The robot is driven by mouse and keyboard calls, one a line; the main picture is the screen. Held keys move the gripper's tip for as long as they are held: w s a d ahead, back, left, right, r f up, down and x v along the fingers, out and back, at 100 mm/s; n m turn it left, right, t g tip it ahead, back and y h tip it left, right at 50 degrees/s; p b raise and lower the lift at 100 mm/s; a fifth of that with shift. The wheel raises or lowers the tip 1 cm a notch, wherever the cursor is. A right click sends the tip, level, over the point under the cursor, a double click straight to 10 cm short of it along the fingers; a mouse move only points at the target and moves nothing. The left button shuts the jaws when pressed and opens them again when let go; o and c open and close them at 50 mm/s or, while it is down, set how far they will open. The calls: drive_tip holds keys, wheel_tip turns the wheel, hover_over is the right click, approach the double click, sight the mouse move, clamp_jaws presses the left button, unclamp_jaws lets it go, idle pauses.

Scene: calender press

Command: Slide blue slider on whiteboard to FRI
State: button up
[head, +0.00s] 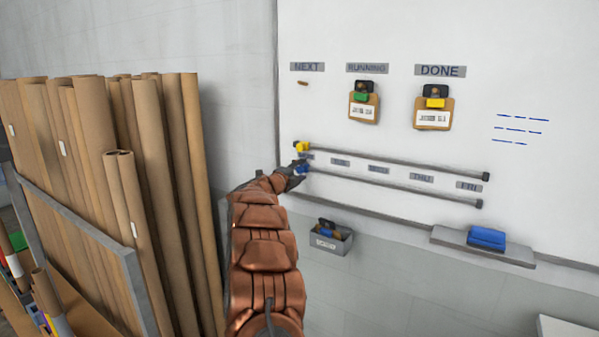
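The blue slider (301,170) is at the left end of the lower rail (400,188) on the whiteboard (540,70), near the leftmost day label. The FRI label (469,187) is at the right end, between the two rails. My gripper (300,166) is at the blue slider and partly covers it. It is too small in view to tell whether its fingers are open or closed on the slider.
A yellow slider (301,146) sits just above, at the left end of the upper rail (400,160). Other day labels line the gap between the rails. A grey bin (328,242) hangs below. A blue eraser (486,237) lies on a ledge. Cardboard rolls (130,150) stand left.

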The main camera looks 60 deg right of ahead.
clamp_jaws()
idle(0.5)
